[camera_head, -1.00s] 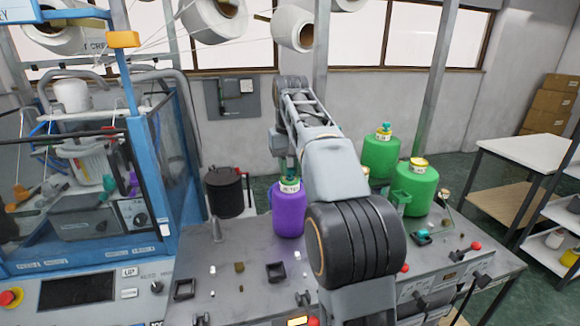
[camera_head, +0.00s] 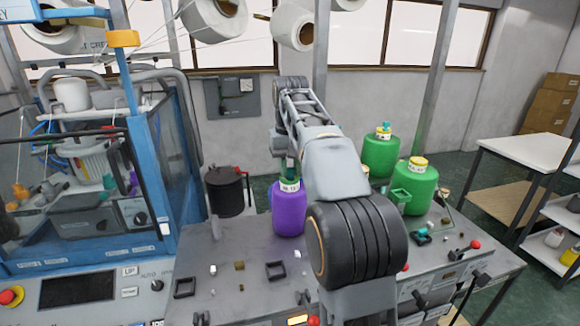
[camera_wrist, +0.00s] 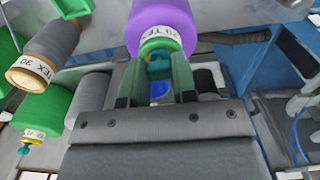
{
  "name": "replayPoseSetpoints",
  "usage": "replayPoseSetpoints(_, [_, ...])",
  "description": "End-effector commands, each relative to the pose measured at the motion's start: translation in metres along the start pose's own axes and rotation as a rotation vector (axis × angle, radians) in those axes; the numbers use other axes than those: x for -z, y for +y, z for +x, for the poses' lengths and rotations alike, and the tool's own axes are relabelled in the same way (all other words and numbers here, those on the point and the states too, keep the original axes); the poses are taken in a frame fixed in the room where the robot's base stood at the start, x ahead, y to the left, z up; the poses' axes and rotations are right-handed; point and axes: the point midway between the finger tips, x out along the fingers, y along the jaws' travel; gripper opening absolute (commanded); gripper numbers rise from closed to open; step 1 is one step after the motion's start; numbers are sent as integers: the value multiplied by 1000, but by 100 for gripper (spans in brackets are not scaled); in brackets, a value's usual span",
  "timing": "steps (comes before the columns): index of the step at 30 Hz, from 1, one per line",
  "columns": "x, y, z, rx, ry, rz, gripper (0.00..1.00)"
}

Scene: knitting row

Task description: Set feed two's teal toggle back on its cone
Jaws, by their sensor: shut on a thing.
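The purple cone (camera_head: 289,214), with a white label and green top, stands on the machine's grey bench; it also fills the top of the wrist view (camera_wrist: 160,22). My gripper (camera_wrist: 157,84) is shut on a teal toggle (camera_wrist: 158,68), held between its two green fingers. The toggle lies right at the cone's green top in the wrist view; I cannot tell whether it is seated or just above. In the head view my gripper (camera_head: 290,173) is directly over the cone, and my arm hides part of it.
Two green cones (camera_head: 380,157) (camera_head: 415,188) stand to the right; the farther one carries a teal piece on top. Another teal piece (camera_head: 423,238) is on the bench near red-knobbed levers. A black canister (camera_head: 224,193) stands left of the purple cone. The blue-framed machine is farther left.

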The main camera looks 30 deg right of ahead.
Motion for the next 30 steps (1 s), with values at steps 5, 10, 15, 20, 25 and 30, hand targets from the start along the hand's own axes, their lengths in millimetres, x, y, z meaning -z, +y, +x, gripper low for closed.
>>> replayPoseSetpoints(5, [0,0,4,0,-12,0,29])
replayPoseSetpoints(10, [0,0,4,0,-10,0,45])
replayPoseSetpoints(15, [0,0,3,0,-7,0,56])
replayPoseSetpoints(20, [0,0,2,0,-5,0,56])
replayPoseSetpoints(25, [0,0,-7,0,-4,0,56])
replayPoseSetpoints(30, [1,0,-28,0,-2,0,56])
